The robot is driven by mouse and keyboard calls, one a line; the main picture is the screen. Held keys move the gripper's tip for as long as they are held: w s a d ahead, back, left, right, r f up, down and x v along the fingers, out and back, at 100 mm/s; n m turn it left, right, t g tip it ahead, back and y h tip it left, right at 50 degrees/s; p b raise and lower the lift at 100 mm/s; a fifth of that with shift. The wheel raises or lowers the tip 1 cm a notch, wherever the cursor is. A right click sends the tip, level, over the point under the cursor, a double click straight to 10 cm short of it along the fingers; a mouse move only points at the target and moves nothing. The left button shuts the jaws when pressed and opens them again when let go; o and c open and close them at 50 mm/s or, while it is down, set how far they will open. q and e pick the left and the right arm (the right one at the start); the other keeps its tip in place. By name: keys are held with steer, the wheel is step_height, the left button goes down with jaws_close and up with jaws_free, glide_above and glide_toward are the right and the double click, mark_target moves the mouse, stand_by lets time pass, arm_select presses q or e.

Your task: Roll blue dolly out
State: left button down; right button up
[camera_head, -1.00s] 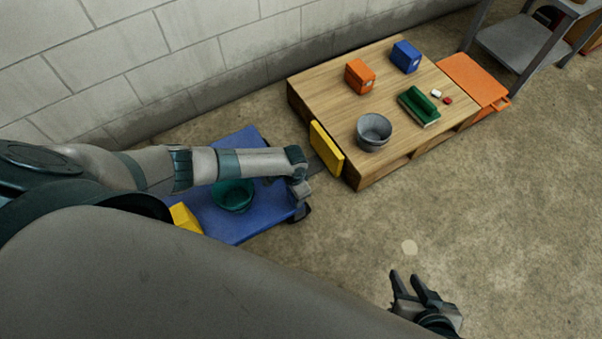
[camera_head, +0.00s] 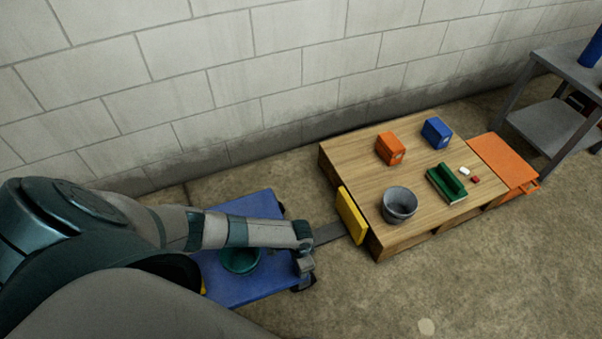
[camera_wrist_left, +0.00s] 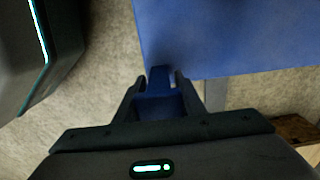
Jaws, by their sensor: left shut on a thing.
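The blue dolly (camera_head: 240,290) sits on the floor at the lower left of the head view, with my left forearm crossing above it. A dark green bowl (camera_head: 240,262) rests on its deck. My left gripper (camera_head: 306,264) is at the dolly's right edge. In the left wrist view, the gripper (camera_wrist_left: 158,88) is shut on a blue tab (camera_wrist_left: 160,76) at the edge of the blue dolly deck (camera_wrist_left: 230,40). My arm hides part of the deck and bowl. My right gripper is out of view.
A wooden pallet (camera_head: 352,164) stands to the right, carrying boxes, a grey bucket (camera_head: 399,206) and a green item. A yellow panel (camera_head: 351,215) stands at its left end, beside a grey floor strip (camera_head: 328,233). An orange dolly (camera_head: 500,163) adjoins its right end. The front floor is open.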

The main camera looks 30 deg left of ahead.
arm_select(q)
steer(key=c, duration=1.5)
jaws_free()
steer(key=shift+s+a+f, duration=0.1)
steer(key=shift+s+a, duration=0.1)
steer(key=shift+s, duration=0.1)
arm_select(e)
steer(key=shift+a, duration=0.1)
arm_select(q)
steer(key=shift+r+p, duration=0.3)
steer(key=shift+r, duration=0.6)
step_height(320, 180, up, 8)
steer(key=shift+f+p, duration=0.25)
steer(key=shift+p, duration=0.85)
step_height(320, 180, up, 8)
steer(key=shift+r+p, duration=0.15)
steer(key=shift+p, duration=0.6)
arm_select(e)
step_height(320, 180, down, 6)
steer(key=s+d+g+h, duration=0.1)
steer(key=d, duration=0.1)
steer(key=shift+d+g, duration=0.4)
